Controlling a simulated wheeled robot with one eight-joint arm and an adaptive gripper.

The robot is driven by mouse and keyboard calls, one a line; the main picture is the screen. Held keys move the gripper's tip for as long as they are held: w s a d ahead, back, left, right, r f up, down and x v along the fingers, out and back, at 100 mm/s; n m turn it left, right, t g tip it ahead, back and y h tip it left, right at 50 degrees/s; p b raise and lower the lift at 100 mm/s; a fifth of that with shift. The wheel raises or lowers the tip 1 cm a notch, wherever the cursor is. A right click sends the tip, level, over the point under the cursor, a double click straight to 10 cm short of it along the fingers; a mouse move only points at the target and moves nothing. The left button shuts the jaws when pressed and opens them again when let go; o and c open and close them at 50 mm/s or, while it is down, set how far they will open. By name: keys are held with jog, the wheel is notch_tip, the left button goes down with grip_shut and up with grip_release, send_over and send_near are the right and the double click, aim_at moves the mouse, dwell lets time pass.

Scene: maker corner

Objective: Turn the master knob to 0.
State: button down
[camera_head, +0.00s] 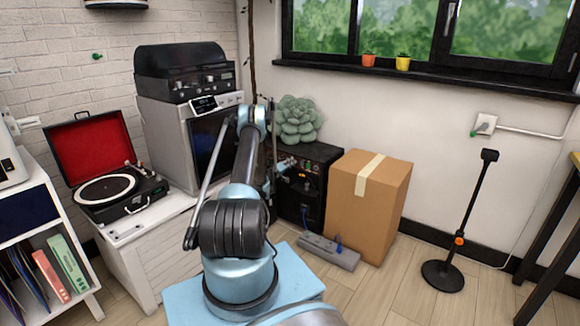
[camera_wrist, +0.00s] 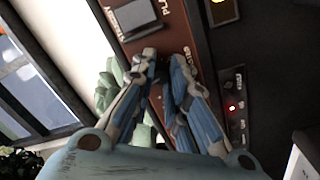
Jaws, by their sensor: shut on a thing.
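The black amplifier (camera_head: 315,208) stands on the floor behind my arm, beside the cardboard box. My gripper (camera_head: 288,164) is at the upper front of the amplifier. In the wrist view my gripper (camera_wrist: 162,68) has its blue-grey fingers at the panel, closed on a knob that they mostly hide. I cannot read its setting or confirm that it is the master knob.
A red light (camera_wrist: 232,107) glows on a small plate to the right in the wrist view. The cardboard box (camera_head: 366,200) stands close right of the amplifier, and a grey power strip (camera_head: 328,251) lies in front. A black stand (camera_head: 443,275) is at right.

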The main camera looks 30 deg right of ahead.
jog(key=n, duration=2.7)
jog(key=shift+a+t+y, duration=0.1)
jog(key=shift+t+y, duration=0.2)
jog(key=shift+t, duration=0.1)
jog(key=c, duration=1.8)
grip_release()
jog(key=shift+v, duration=3.7)
